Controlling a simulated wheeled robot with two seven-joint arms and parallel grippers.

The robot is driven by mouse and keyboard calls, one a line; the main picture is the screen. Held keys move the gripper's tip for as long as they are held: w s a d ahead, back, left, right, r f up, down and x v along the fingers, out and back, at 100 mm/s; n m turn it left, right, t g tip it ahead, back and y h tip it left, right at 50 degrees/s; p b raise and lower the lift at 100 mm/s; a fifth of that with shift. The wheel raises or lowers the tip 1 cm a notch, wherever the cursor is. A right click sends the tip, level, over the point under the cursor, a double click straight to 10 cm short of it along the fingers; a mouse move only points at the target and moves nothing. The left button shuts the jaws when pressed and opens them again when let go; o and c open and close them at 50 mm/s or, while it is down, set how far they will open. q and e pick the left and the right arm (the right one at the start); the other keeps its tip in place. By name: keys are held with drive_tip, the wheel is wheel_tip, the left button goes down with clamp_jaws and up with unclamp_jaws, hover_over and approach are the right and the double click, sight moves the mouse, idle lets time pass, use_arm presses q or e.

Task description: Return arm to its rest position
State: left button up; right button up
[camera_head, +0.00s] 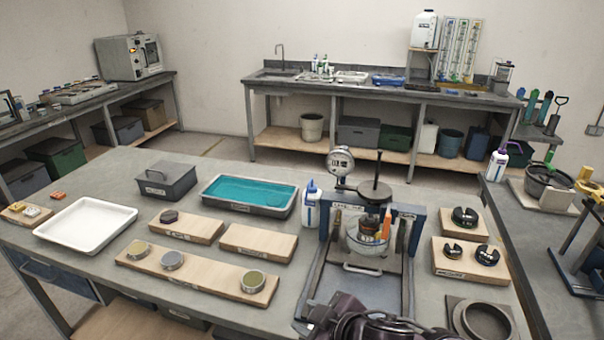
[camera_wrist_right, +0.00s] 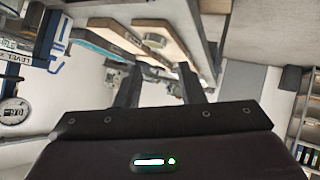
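My right gripper (camera_wrist_right: 160,78) shows in the right wrist view with its two dark fingers apart. I see nothing held between them, only background. In the head view, dark purple parts of my arm (camera_head: 365,325) show at the bottom edge, in front of the blue lever frame (camera_head: 416,228). The fingers cannot be made out clearly there. My left gripper is in neither view.
The lever frame carries a round dial (camera_head: 340,161) and a glass bowl (camera_head: 364,243). A white bottle (camera_head: 311,210) stands beside it. A white tray (camera_head: 85,226), a teal-filled tray (camera_head: 250,195) and a long wooden board (camera_head: 205,277) lie left. Weights sit on boards at right.

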drive_tip(key=s+d+f+m+g+h, duration=0.3)
drive_tip(key=s+d+f+m, duration=0.2)
drive_tip(key=s+d, duration=0.3)
drive_tip(key=s+d+f+m+g+h, duration=0.2)
drive_tip(key=s+d+f+m+h, duration=0.35)
drive_tip(key=d, duration=0.45)
wheel_tip(320, 180, down, 27)
drive_tip(key=s+g+y, duration=0.1)
drive_tip(key=s+y, duration=0.1)
drive_tip(key=s+d+f, duration=0.1)
drive_tip(key=s+f, duration=0.8)
drive_tip(key=s, duration=0.1)
drive_tip(key=s+d+f+g, duration=0.1)
drive_tip(key=s+d+f, duration=0.1)
drive_tip(key=s+f, duration=0.8)
drive_tip(key=shift+s+d+f+g, duration=0.25)
drive_tip(key=shift+g, duration=0.05)
drive_tip(key=shift+n+h, duration=0.25)
